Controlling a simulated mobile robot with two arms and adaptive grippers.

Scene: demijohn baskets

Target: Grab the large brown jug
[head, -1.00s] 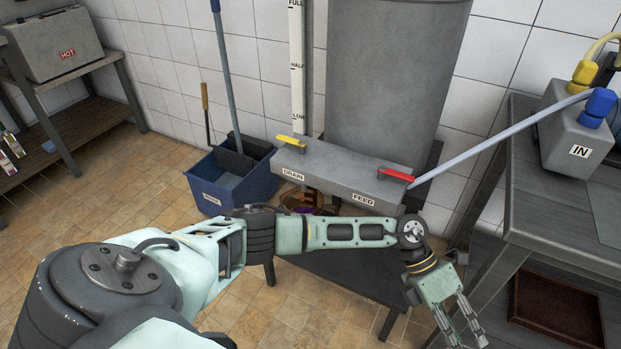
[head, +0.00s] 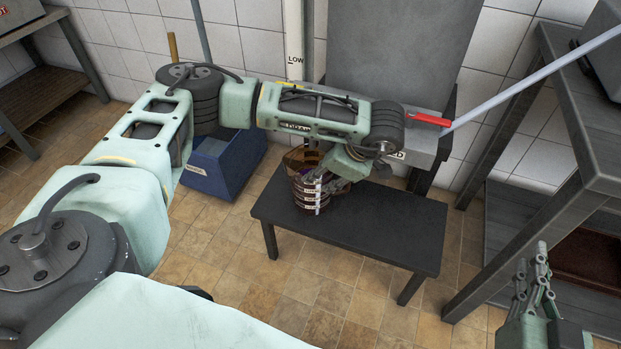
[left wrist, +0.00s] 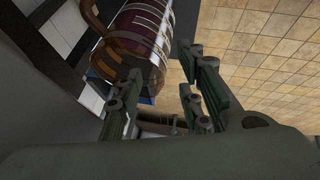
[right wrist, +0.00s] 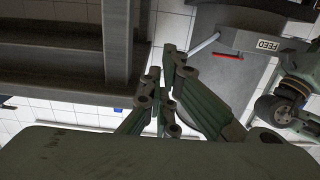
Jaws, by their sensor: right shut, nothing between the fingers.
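The large brown jug (head: 309,192) is dark reddish brown with pale bands and brown straps. It stands on a low dark table (head: 390,232), partly hidden by my left arm. My left gripper (head: 328,186) is at its right side, fingers pointing down toward it. In the left wrist view the jug (left wrist: 148,38) lies just beyond the fingertips, nearer the left finger. That gripper (left wrist: 163,75) is open; I cannot tell whether a finger touches the jug. My right gripper (head: 538,262) is shut and empty at the lower right, apart from the jug. It also shows in the right wrist view (right wrist: 164,75).
A dark shelf bench (head: 585,120) is at the right. Tiled floor in front is clear.

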